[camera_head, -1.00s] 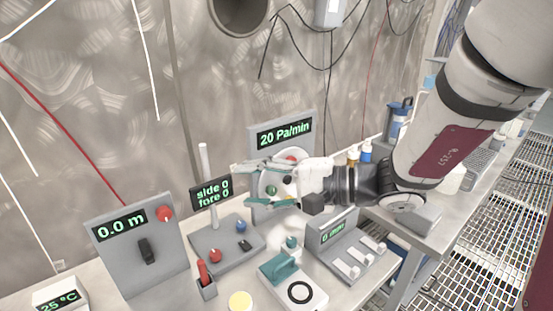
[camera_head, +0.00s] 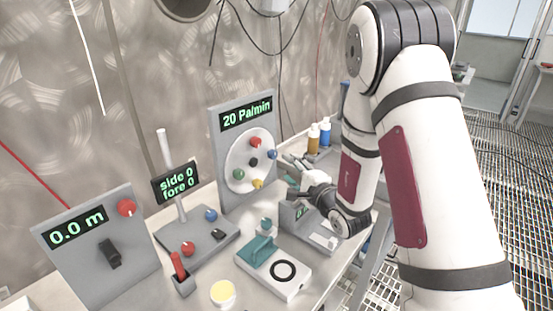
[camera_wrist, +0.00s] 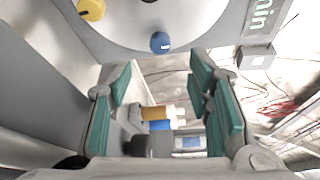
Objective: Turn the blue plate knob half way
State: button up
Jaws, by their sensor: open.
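The blue plate knob (camera_head: 272,154) is a small round knob on the right side of a white round plate (camera_head: 234,160). The plate is on an upright grey panel (camera_head: 226,192) that reads 20 Pa/min. My gripper (camera_head: 289,170) is open and empty, just right of the plate and slightly below the blue knob. In the wrist view the blue knob (camera_wrist: 160,42) shows above the gap between my teal fingers (camera_wrist: 160,84), apart from them. The plate also carries a red knob (camera_head: 255,142), a green knob (camera_head: 239,174), a yellow knob (camera_head: 257,184) and a black centre (camera_head: 253,162).
Left are a joystick box (camera_head: 190,240) and a 0.0 m panel (camera_head: 85,270). A white box with a teal handle (camera_head: 262,252) stands in front. A lever box (camera_head: 296,213) lies under my gripper. Bottles (camera_head: 325,133) stand behind it.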

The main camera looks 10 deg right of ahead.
aim_at(274, 156)
jog(key=x, duration=0.9)
grip_shut()
